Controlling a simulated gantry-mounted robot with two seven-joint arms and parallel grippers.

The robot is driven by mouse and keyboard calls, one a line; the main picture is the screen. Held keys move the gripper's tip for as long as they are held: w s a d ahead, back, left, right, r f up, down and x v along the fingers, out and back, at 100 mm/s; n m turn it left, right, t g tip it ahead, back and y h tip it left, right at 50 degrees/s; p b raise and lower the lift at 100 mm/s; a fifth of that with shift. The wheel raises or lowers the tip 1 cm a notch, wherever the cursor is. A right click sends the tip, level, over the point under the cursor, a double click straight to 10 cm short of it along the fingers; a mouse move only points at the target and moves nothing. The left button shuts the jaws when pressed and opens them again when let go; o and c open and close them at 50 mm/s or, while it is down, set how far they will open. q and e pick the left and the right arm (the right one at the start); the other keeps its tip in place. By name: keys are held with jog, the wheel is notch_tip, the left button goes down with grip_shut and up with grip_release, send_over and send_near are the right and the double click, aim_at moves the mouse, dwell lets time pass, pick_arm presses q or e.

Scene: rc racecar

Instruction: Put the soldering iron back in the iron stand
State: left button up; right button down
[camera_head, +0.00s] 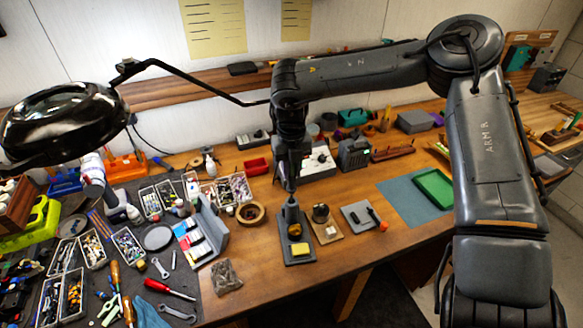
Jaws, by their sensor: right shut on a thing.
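My right gripper (291,160) points down near the middle of the bench and is shut on a slim dark tool, which appears to be the soldering iron (290,184). The iron hangs roughly upright, directly above the iron stand (297,228) in this view. The stand has a dark base, a grey upright holder and a yellow sponge (300,248) at its front. The iron's lower end overlaps the holder's top, so I cannot tell whether it is inside or only above it. My left gripper is not in view.
A small wooden block with a dark round piece (321,212) and a grey pad (350,214) stand just right of the stand. A magnifier lamp (62,120) hangs at the left, above crowded parts trays. Bare wood lies in front of the pad.

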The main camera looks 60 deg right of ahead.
aim_at(291, 181)
jog(key=shift+f+b, duration=0.45)
jog(key=shift+f, duration=0.25)
jog(key=shift+f+b, duration=0.65)
jog(key=shift+f, duration=0.2)
jog(key=shift+f+b, duration=0.6)
jog(key=shift+f, duration=0.3)
jog(key=c, duration=0.9)
grip_release()
jog(key=shift+o, duration=0.6)
jog(key=o, duration=0.3)
